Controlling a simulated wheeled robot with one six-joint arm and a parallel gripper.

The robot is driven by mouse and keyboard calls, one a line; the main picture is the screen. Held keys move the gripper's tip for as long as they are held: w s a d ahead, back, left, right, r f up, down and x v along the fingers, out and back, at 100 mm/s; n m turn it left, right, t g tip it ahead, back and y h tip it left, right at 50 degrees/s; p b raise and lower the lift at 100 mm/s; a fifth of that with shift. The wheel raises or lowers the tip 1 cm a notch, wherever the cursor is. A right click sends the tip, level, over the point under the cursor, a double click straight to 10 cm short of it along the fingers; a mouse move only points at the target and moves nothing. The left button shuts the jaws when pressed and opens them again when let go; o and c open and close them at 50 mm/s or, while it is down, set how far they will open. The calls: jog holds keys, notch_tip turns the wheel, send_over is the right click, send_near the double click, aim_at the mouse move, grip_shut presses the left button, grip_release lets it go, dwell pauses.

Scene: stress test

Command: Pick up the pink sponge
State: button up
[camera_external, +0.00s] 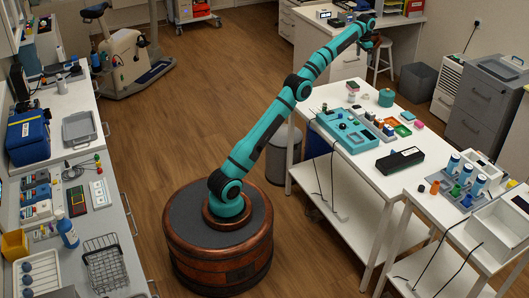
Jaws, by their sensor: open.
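A small pink block (419,124) lies near the right edge of the white table, beside a red tray and a green tray. It may be the pink sponge, but it is too small to be sure. Another small pale pinkish item (352,87) lies at the table's far end. My gripper (368,46) is at the end of my raised teal arm, high in the picture, above and beyond the far end of the table. It is open and apart from both pink items. Its fingers are small and dark here.
The white table (375,180) also holds a teal device (347,129), a teal round pot (386,97), small trays and a black device (400,159). Blue-and-white bottles (453,163) stand on the nearer right table. A stool (381,58) stands behind the far end.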

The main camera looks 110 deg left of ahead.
send_over(353, 84)
notch_tip(353, 84, down, 4)
jog(key=shift+h, duration=0.3)
notch_tip(353, 84, down, 17)
jog(key=shift+a+f, duration=0.1)
jog(key=shift+a, duration=0.05)
dwell(0.5)
jog(key=c, duration=1)
